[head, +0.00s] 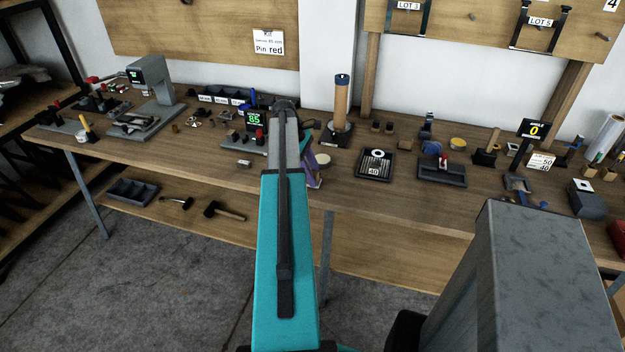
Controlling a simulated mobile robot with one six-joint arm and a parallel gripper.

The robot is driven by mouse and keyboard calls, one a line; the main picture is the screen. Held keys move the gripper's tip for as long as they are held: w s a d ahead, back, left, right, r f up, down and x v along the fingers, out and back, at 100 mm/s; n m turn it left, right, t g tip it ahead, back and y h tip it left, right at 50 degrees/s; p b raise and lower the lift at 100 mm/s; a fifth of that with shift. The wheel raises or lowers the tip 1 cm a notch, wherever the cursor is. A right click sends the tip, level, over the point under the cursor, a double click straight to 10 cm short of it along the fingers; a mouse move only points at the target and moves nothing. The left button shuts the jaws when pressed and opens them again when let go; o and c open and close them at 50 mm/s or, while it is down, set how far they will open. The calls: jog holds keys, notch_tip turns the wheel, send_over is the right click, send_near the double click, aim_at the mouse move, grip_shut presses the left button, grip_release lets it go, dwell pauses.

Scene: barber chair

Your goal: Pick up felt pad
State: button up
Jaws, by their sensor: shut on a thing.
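My arm reaches up the middle of the head view, over the workbench (225,180). My gripper is hidden behind my own arm links, so its jaws and anything between them do not show. I cannot pick out the felt pad with certainty. A small pale round disc (323,159) lies on the bench just right of my arm. A purple and brown flat piece (313,168) shows beside the arm, partly hidden by it.
A dark tray (360,174) with a white ring and a tray with a red-topped item (443,181) lie to the right. A wooden cylinder (341,104) stands upright behind. A grey press-like device (152,85) stands at left. The bench's front strip is mostly clear.

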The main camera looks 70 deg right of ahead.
aim_at(317, 175)
jog(key=shift+r, duration=0.1)
jog(key=shift+r+b, duration=0.55)
jog(key=shift+r, duration=0.9)
jog(key=shift+a+r, duration=0.2)
jog(key=shift+a, duration=0.1)
jog(key=s+a+b, duration=0.1)
jog(key=a, duration=0.6)
jog(key=s+a+r+b, duration=0.1)
jog(key=s+a, duration=0.1)
jog(key=a, duration=0.6)
jog(key=shift+s+r+b, duration=0.25)
jog(key=shift+b, duration=0.1)
